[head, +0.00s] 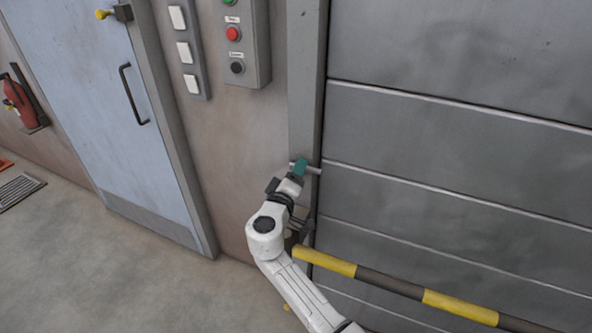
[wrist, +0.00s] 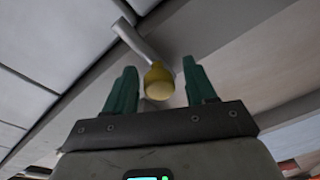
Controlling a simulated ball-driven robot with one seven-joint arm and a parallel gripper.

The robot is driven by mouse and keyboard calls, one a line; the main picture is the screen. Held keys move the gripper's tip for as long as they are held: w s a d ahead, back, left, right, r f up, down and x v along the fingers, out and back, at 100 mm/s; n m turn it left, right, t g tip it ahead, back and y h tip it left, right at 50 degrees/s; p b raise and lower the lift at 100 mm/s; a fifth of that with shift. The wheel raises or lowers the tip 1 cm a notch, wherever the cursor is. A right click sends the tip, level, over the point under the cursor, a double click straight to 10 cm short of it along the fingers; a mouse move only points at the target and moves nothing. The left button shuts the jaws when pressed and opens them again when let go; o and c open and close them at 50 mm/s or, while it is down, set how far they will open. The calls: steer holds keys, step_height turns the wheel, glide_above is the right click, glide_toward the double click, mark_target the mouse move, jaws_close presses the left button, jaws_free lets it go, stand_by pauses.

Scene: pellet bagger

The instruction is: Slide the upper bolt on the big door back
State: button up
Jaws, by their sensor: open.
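The big door (head: 450,145) is a grey panelled door filling the right of the head view. A pale bolt bar (head: 314,170) lies across its left edge and the frame post, just at my gripper (head: 300,165). In the wrist view the bolt shows as a grey rod (wrist: 130,38) ending in a yellow knob (wrist: 158,80). My gripper (wrist: 159,66) is open, with one teal finger on each side of the knob and a visible gap to both. The knob is hidden in the head view by my gripper.
A yellow and black striped bar (head: 385,282) runs across the door below my arm. A control box (head: 245,50) with buttons and a switch strip (head: 187,50) are on the wall above left. A blue door (head: 95,110) stands further left.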

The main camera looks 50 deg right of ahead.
steer(key=shift+w+d, duration=0.2)
steer(key=shift+d, duration=0.25)
jaws_close()
stand_by(0.3)
